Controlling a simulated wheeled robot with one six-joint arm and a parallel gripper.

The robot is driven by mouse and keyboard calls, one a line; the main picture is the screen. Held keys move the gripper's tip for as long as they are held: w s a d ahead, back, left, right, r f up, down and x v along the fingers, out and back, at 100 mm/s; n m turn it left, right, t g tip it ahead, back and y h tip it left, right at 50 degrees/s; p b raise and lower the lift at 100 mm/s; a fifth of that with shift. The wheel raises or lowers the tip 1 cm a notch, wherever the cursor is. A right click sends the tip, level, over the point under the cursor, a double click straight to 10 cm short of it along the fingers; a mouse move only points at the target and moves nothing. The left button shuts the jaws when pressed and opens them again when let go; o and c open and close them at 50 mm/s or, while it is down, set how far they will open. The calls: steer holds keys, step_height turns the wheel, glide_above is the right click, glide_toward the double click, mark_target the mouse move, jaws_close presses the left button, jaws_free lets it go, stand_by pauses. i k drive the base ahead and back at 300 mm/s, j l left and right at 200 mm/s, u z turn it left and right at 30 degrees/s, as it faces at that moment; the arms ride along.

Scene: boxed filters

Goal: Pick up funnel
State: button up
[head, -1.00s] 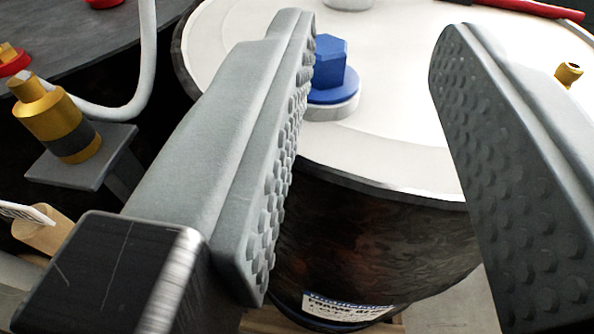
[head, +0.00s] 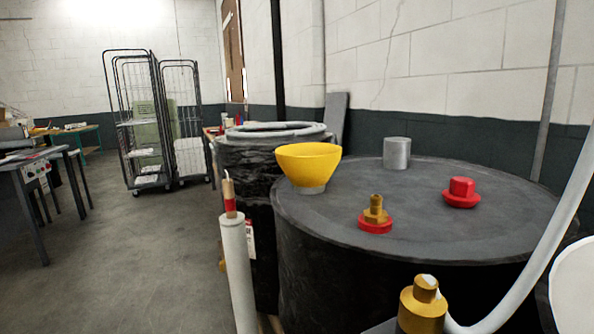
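A yellow funnel (head: 308,162), wide at the top with a short grey base, stands upright at the left edge of a black drum's lid (head: 420,225). Its inside and any spout below the base are hidden. My gripper does not show in the current view, so its distance from the funnel and its opening cannot be seen.
On the lid are a brass fitting on a red cap (head: 376,214), a red plug (head: 461,192) and a grey cylinder (head: 397,153). A brass fitting (head: 423,303) with a white hose is in front. A pale post (head: 238,270) stands left. Open floor (head: 130,260) lies further left.

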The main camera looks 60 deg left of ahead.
mark_target(306, 165)
steer(key=u, duration=1.5)
